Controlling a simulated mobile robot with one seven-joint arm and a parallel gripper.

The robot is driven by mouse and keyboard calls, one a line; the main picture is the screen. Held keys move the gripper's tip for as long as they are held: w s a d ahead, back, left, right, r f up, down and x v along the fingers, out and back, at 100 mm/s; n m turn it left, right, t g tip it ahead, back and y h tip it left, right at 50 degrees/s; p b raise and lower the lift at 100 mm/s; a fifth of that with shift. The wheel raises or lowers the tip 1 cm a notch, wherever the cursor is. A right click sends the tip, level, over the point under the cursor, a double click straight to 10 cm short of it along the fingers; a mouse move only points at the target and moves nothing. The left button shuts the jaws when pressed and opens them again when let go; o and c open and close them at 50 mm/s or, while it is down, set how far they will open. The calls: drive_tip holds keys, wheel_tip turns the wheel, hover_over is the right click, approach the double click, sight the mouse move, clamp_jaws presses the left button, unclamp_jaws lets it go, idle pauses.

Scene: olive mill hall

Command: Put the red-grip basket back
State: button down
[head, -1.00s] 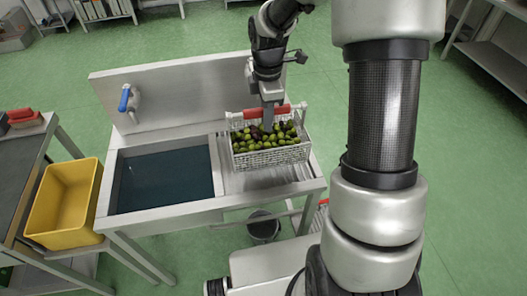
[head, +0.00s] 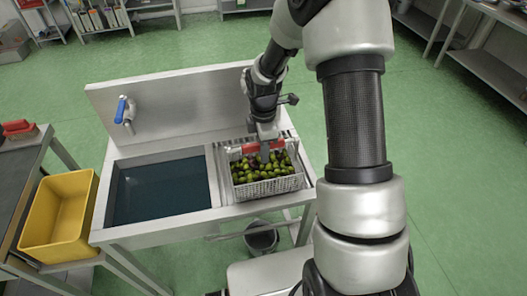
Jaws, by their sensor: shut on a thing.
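The red-grip basket (head: 268,188) is a pale mesh basket full of green and dark olives. It is at the ribbed drainboard (head: 222,165), right of the water-filled basin (head: 162,190) of the steel sink. It looks level; I cannot tell whether its bottom touches the drainboard. My gripper (head: 265,150) comes from above and is shut on the red grip (head: 276,146) of the basket's handle. The gripper hides part of the grip and some olives.
A blue-handled tap (head: 123,108) stands at the sink's back left. A yellow bin (head: 60,215) is left of the sink, beside a dark-topped table (head: 22,175). A dark bucket (head: 261,240) is under the sink. Green floor is open to the right.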

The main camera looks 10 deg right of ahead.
drive_tip(key=shift+f, duration=0.15)
drive_tip(key=c, duration=1.8)
unclamp_jaws()
drive_tip(key=shift+o, duration=0.2)
